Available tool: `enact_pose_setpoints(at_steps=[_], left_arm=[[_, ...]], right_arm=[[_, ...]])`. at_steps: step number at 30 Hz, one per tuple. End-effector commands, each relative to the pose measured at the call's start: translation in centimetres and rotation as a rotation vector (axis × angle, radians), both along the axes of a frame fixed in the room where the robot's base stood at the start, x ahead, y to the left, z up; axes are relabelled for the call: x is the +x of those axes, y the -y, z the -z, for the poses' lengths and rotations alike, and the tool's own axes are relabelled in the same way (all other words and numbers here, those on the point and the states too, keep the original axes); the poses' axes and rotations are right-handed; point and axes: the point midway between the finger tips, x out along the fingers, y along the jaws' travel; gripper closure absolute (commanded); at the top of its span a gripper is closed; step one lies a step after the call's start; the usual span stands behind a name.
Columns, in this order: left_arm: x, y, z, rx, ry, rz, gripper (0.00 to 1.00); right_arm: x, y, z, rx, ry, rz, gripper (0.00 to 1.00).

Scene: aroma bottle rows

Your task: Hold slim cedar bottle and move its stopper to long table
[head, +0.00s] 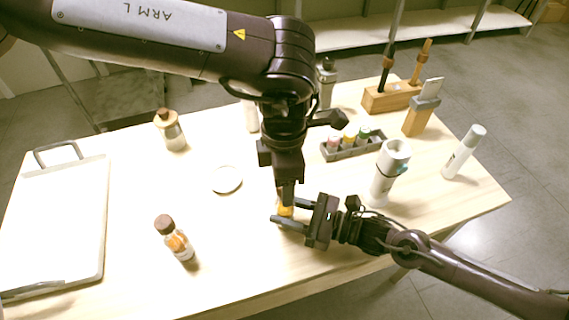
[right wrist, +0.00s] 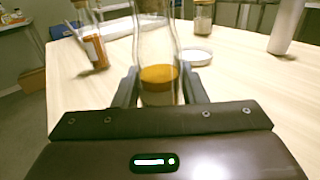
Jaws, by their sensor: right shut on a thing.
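A slim clear bottle with amber contents (right wrist: 158,78) stands upright between the fingers of my right gripper (head: 290,212), which is shut on it near the front edge of the long table (head: 240,278). In the head view only a little of the bottle's amber part (head: 286,209) shows. My left gripper (head: 287,190) points straight down, right above the bottle. It hides the bottle's top, so I cannot see the stopper or whether the left fingers are closed on it.
A grey rack of small vials (head: 352,145), a white cylinder (head: 390,172) and a white bottle (head: 464,152) stand right.

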Motion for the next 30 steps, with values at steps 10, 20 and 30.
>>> enact_pose_setpoints(at_steps=[10,20,30], left_arm=[[-0.02,-0.02,0.37,0.001,0.0,0.0,0.45],[0.0,-0.02,0.34,0.001,0.001,0.0,0.89],[-0.01,-0.02,0.34,0.001,0.001,0.0,0.99]], right_arm=[[0.02,0.01,-0.02,0.0,0.0,0.0,1.0],[0.02,0.01,-0.02,0.0,0.0,0.0,1.0],[0.0,0.0,-0.02,0.0,0.0,0.0,1.0]])
